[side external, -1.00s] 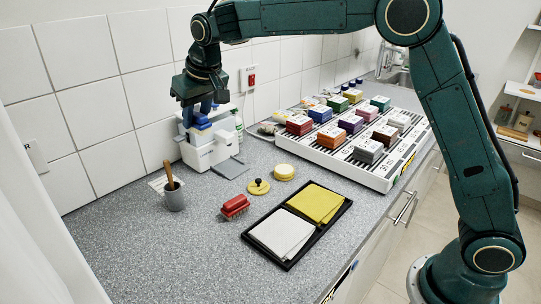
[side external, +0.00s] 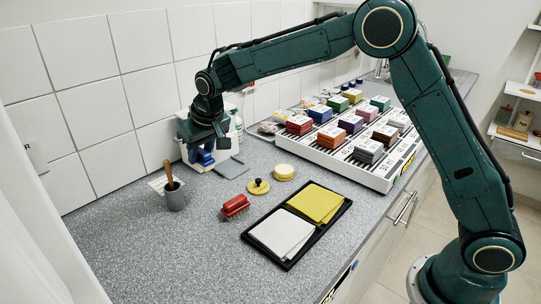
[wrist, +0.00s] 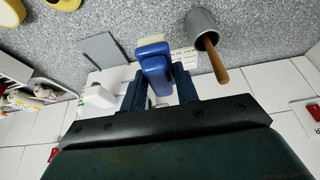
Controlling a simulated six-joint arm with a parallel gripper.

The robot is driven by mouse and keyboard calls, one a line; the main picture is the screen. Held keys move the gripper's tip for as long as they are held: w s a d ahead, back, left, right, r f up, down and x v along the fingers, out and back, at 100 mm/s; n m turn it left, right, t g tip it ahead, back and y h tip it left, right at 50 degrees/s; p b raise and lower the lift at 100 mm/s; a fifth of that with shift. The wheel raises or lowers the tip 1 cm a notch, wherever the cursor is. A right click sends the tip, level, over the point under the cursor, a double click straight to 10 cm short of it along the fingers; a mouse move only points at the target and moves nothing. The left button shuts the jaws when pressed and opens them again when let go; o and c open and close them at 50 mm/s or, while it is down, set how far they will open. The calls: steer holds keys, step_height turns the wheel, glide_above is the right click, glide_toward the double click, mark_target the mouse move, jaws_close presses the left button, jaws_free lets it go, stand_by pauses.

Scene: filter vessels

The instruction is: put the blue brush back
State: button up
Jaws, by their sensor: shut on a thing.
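The blue brush (wrist: 154,62) is between my gripper's two fingers (wrist: 158,92) in the wrist view, with a pale strip along its far end. In the side view my gripper (side external: 203,147) points down, shut on the blue brush (side external: 204,158), low at the white stand (side external: 226,154) by the tiled wall. My wrist and the brush hide much of the stand. I cannot tell whether the brush touches the stand.
A grey cup (side external: 175,200) with a wooden-handled tool stands left of the stand. A red brush (side external: 235,205), yellow round pads (side external: 284,172) and a black tray (side external: 287,264) with cloths lie in front. A rack (side external: 376,180) of coloured blocks stands right. The front-left counter is clear.

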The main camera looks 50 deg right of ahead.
mark_target(210, 163)
step_height(210, 163, down, 6)
steer(key=shift+r, duration=0.1)
steer(key=shift+f, duration=2.15)
steer(key=shift+f, duration=0.1)
steer(key=o, duration=0.9)
steer(key=shift+o, duration=0.2)
steer(key=v, duration=1.1)
steer(key=shift+s+r, duration=0.2)
steer(key=shift+r, duration=0.4)
